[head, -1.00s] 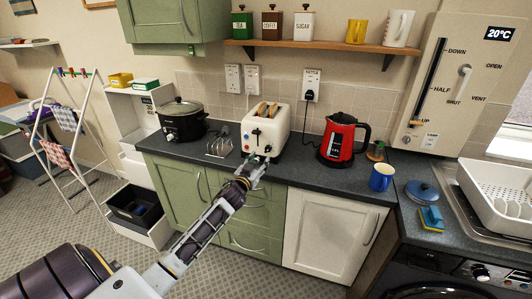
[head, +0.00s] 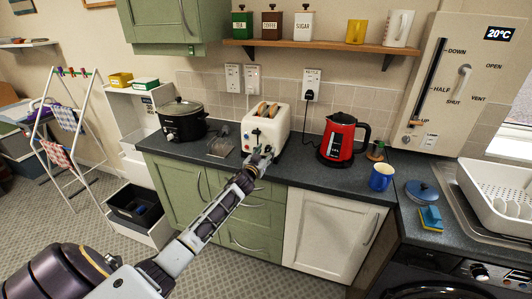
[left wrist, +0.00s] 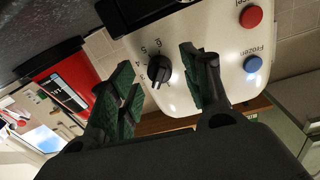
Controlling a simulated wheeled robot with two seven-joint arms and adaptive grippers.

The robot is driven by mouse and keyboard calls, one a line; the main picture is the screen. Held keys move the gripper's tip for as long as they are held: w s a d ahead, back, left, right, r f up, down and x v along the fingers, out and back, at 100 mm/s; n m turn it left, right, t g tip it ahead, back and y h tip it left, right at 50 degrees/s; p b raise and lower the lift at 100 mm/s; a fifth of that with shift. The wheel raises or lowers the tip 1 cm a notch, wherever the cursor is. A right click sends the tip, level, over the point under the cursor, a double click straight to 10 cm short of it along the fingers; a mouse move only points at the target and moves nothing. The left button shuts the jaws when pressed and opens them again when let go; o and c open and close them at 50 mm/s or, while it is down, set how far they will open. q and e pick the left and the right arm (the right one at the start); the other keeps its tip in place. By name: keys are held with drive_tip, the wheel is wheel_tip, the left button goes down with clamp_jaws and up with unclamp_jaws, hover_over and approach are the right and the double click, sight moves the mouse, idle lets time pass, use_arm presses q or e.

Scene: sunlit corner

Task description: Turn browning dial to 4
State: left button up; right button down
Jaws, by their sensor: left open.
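The cream toaster (head: 266,128) stands on the dark worktop, with two slices of bread in its top slots. In the left wrist view its front panel (left wrist: 215,45) fills the upper part. The black browning dial (left wrist: 158,71) has printed numbers beside it, 3 to 6 legible; I cannot tell surely which one it points to. My left gripper (head: 260,158) is at the toaster's front. In the left wrist view the open gripper's green-padded fingers (left wrist: 163,85) lie on either side of the dial, with gaps and no clear contact. My right gripper is not in view.
A red button (left wrist: 251,17) and a blue Frozen button (left wrist: 252,64) are on the panel near one finger. A red kettle (head: 343,139) stands right of the toaster. A wire rack (head: 221,147) and black slow cooker (head: 182,121) stand left. A blue mug (head: 382,177) is further right.

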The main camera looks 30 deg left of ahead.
use_arm(q)
drive_tip(key=shift+w, duration=0.55)
drive_tip(key=c, duration=1.1)
drive_tip(key=shift+o, duration=0.2)
